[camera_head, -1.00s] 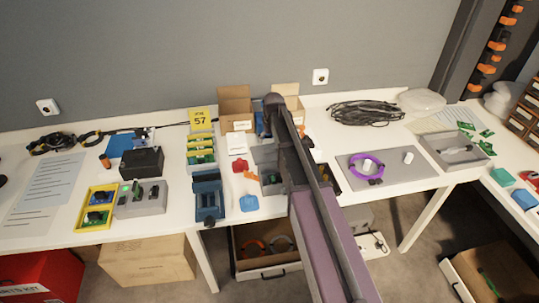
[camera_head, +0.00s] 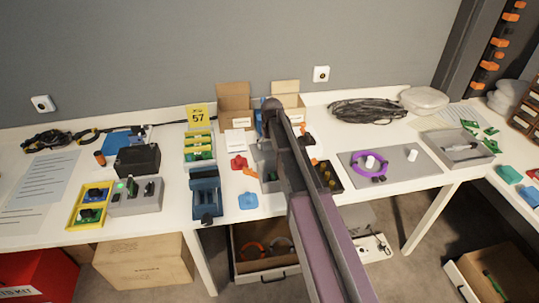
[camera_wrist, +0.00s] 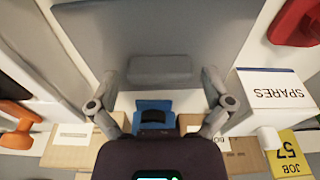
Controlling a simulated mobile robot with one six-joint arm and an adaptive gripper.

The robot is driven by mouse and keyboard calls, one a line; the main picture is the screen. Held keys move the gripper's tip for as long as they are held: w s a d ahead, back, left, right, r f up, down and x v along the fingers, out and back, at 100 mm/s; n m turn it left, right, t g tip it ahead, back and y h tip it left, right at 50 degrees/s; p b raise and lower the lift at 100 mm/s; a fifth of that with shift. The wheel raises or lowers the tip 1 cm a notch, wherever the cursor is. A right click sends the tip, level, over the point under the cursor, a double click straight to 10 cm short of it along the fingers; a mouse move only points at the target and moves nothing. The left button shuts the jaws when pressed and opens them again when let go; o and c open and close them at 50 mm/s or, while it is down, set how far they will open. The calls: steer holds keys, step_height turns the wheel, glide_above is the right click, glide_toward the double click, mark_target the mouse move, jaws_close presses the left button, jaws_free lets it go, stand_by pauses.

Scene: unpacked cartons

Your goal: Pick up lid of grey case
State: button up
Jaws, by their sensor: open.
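The grey case (camera_head: 266,163) stands on the white table in the head view, just left of my arm, which hides part of it. In the wrist view a large flat grey panel, seemingly its lid (camera_wrist: 150,32), fills the upper middle, with a raised grey block (camera_wrist: 160,69) at its near edge. My gripper (camera_wrist: 160,76) is open, with one finger on each side of that block. I cannot tell whether the fingers touch it. The gripper's tips are hidden behind my arm in the head view.
Close by in the wrist view are a white SPARES box (camera_wrist: 275,100), a blue item (camera_wrist: 153,106), an orange item (camera_wrist: 15,115) and a red item (camera_wrist: 296,22). In the head view a blue holder (camera_head: 205,185) stands left of the case, and a dark tray (camera_head: 328,178) right of my arm.

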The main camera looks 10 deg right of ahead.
steer(key=shift+f, duration=0.25)
stand_by(0.4)
steer(key=c, duration=1)
